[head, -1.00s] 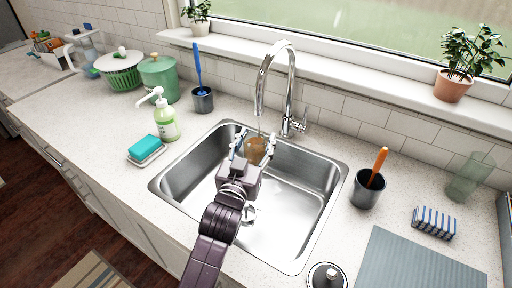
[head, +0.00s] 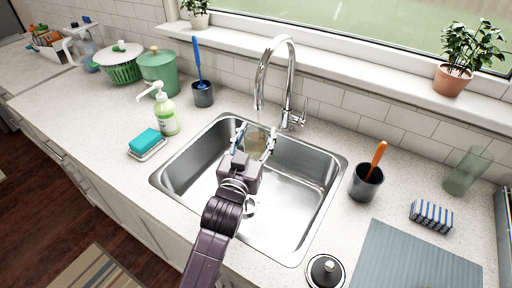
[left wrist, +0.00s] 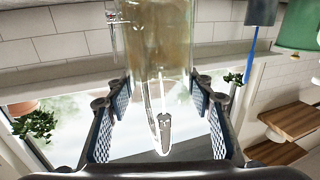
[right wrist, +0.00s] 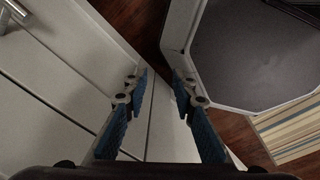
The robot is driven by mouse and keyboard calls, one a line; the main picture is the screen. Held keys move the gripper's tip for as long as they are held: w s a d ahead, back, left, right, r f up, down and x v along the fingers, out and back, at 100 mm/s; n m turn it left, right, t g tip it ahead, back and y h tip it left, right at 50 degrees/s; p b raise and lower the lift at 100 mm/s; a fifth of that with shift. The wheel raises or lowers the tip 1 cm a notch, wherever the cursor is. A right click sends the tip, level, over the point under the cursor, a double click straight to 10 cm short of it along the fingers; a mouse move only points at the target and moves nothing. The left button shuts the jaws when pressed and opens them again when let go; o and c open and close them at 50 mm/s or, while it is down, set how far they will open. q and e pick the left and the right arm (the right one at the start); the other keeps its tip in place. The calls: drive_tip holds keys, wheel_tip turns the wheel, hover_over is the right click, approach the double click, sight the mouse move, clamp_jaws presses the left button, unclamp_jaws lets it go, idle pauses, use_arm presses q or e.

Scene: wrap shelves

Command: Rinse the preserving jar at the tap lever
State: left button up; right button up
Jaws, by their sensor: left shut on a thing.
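The clear preserving jar (head: 256,142), with a murky yellowish-brown tint, is between the fingers of my left gripper (head: 254,139), which is shut on it. It is above the sink basin (head: 285,204), below the tap spout. The jar also fills the top middle of the left wrist view (left wrist: 158,42). The chrome tap (head: 290,80) stands behind the sink, with the tap lever (head: 304,112) on its right side. I cannot tell clearly whether water runs. My right gripper (right wrist: 160,85) is open and empty in the right wrist view, over cabinet fronts and floor.
A soap bottle (head: 164,112) and a teal sponge (head: 145,139) on a dish stand left of the sink. A dark cup with an orange-handled tool (head: 366,182), a striped sponge (head: 431,215) and a green glass (head: 468,171) stand right. A black lid (head: 325,272) is near the front edge.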

sight(254, 142)
use_arm(q)
drive_tip(key=shift+w+a+r, duration=0.1)
idle(0.3)
drive_tip(key=shift+s+d, duration=0.35)
drive_tip(key=shift+d, duration=0.2)
drive_tip(key=shift+s, duration=0.15)
drive_tip(key=shift+s+a+p, duration=0.55)
drive_tip(key=shift+s+p, duration=0.1)
drive_tip(key=shift+s, duration=0.2)
drive_tip(key=shift+s+a+p, duration=0.5)
drive_tip(key=shift+s+p, duration=0.1)
drive_tip(key=shift+s, duration=0.2)
drive_tip(key=shift+a+p+v, duration=0.15)
drive_tip(key=shift+p+v, duration=0.25)
drive_tip(key=shift+v, duration=0.55)
drive_tip(key=shift+a+p+v, duration=0.15)
drive_tip(key=shift+p+v, duration=0.2)
drive_tip(key=shift+v, duration=0.6)
drive_tip(key=shift+w, duration=0.1)
